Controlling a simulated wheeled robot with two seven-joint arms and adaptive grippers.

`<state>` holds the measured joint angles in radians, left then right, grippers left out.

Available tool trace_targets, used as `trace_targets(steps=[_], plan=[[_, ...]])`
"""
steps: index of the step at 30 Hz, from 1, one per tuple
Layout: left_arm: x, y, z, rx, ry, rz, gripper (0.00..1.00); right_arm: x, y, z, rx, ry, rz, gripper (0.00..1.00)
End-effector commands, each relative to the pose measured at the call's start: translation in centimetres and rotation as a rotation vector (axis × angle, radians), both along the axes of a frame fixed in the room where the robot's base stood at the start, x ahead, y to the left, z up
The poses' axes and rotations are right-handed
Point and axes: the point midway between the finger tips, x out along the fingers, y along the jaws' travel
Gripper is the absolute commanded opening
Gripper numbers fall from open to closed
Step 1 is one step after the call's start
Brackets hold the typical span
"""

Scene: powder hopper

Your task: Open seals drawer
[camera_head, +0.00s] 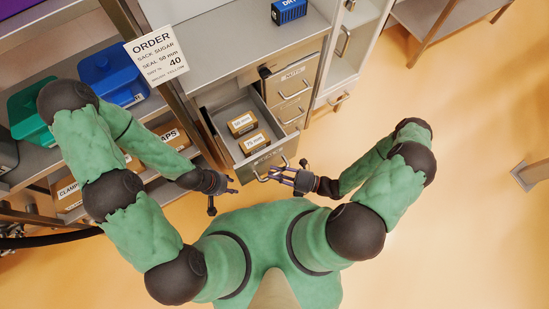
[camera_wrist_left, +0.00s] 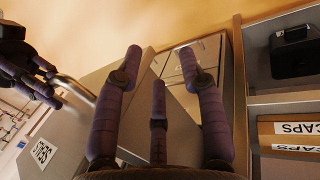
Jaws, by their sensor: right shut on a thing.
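The seals drawer (camera_head: 213,121) is pulled out from the grey cabinet in the head view. Two brown boxes, one marked 50 mm (camera_head: 241,124) and one marked 75 mm (camera_head: 254,142), lie inside it. My right gripper (camera_head: 282,176) is shut on the handle at the drawer front. The handle (camera_wrist_left: 76,90) and the drawer's label (camera_wrist_left: 41,153) also show in the left wrist view, with my right gripper at the handle. My left gripper (camera_head: 234,186) is empty, just left of the drawer front. Its fingers (camera_wrist_left: 164,90) are spread apart in the left wrist view.
A shelf with a green bin (camera_head: 32,115), a blue bin (camera_head: 112,75) and a caps box (camera_head: 165,150) stands left. An order sign (camera_head: 157,55) hangs on the post.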

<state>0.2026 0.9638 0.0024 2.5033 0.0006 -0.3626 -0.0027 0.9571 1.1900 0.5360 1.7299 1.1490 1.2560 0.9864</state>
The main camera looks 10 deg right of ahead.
Motion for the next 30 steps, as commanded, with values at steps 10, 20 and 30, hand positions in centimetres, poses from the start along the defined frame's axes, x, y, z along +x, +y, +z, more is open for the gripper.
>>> trace_targets(steps=[10,20,30], plan=[[0.0,0.0,0.0,0.000,0.000,0.000,0.40,0.1,-0.2,-0.1,-0.006,-0.003,-0.002,0.49],[0.0,0.0,0.0,0.000,0.000,0.000,0.40,0.1,-0.1,0.0,-0.002,-0.001,0.000,0.49],[0.0,0.0,0.0,0.000,0.000,0.000,0.40,-0.9,-2.3,-0.4,-0.004,-0.001,-0.006,0.49]])
